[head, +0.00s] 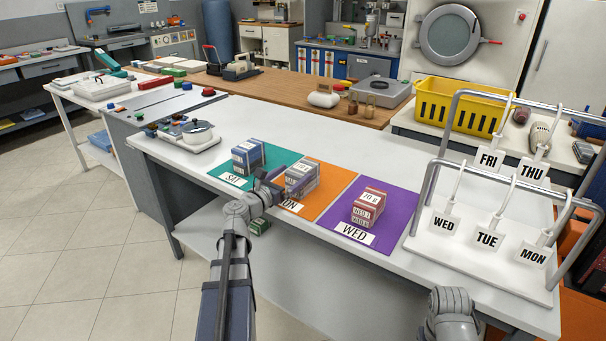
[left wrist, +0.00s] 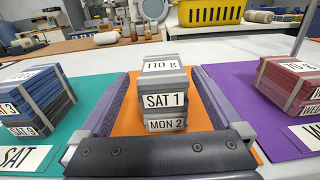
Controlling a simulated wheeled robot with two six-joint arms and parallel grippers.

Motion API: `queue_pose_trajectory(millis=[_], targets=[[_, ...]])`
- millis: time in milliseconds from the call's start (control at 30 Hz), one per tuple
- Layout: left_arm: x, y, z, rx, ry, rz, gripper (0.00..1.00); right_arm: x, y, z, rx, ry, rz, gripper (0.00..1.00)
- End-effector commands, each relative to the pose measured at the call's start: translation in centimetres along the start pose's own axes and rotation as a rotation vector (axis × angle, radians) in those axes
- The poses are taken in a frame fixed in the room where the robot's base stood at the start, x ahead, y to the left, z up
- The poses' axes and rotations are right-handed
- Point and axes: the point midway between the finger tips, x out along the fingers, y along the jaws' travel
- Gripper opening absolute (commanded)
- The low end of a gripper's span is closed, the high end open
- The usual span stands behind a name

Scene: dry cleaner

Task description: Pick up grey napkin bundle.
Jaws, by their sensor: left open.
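The grey napkin bundle (head: 301,177) sits on the orange MON mat (head: 322,200) on the white counter. In the left wrist view the grey bundle (left wrist: 164,85) carries tags reading "110 g", "SAT 1" and "MON 2". My left gripper (head: 268,187) is open at the near left side of the bundle. In the left wrist view its two fingers (left wrist: 158,78) lie to either side of the bundle, with gaps showing; nothing is gripped. My right gripper is out of view; only part of my right arm shows at the bottom of the head view.
A blue bundle (head: 248,156) sits on the teal SAT mat (head: 278,158), and a red bundle (head: 368,206) on the purple WED mat (head: 395,210), one on each side. A rack with day tags (head: 487,240) stands at right. A yellow crate (head: 460,105) is behind.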

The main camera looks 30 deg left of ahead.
Motion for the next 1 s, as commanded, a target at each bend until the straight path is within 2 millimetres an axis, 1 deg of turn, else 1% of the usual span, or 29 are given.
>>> queue_pose_trajectory(millis=[33, 167, 267, 500, 567, 633, 800, 867, 1000], targets=[[0.4, 0.1, 0.0, 0.000, 0.000, 0.000, 1.00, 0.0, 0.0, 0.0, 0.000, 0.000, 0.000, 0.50], [0.5, 0.0, -0.1, 0.000, 0.000, 0.000, 1.00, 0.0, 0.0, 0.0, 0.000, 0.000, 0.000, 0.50], [1.2, 0.0, -0.2, 0.000, 0.000, -0.001, 1.00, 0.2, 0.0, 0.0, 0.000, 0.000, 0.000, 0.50], [4.7, -0.1, -0.4, 0.000, 0.000, -0.002, 1.00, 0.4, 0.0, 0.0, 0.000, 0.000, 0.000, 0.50], [5.3, -0.1, -0.4, 0.000, 0.000, 0.000, 1.00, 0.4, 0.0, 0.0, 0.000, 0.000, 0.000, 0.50], [5.6, -0.1, -0.4, 0.000, 0.000, 0.000, 1.00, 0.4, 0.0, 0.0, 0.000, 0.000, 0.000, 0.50], [5.5, -0.2, -0.4, 0.000, 0.000, 0.000, 1.00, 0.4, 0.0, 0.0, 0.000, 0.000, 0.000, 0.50], [5.5, -0.2, -0.4, 0.000, 0.000, 0.000, 0.94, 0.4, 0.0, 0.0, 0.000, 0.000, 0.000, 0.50], [5.5, -0.2, -0.4, 0.000, 0.000, 0.001, 0.79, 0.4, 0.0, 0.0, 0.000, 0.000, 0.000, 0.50]])
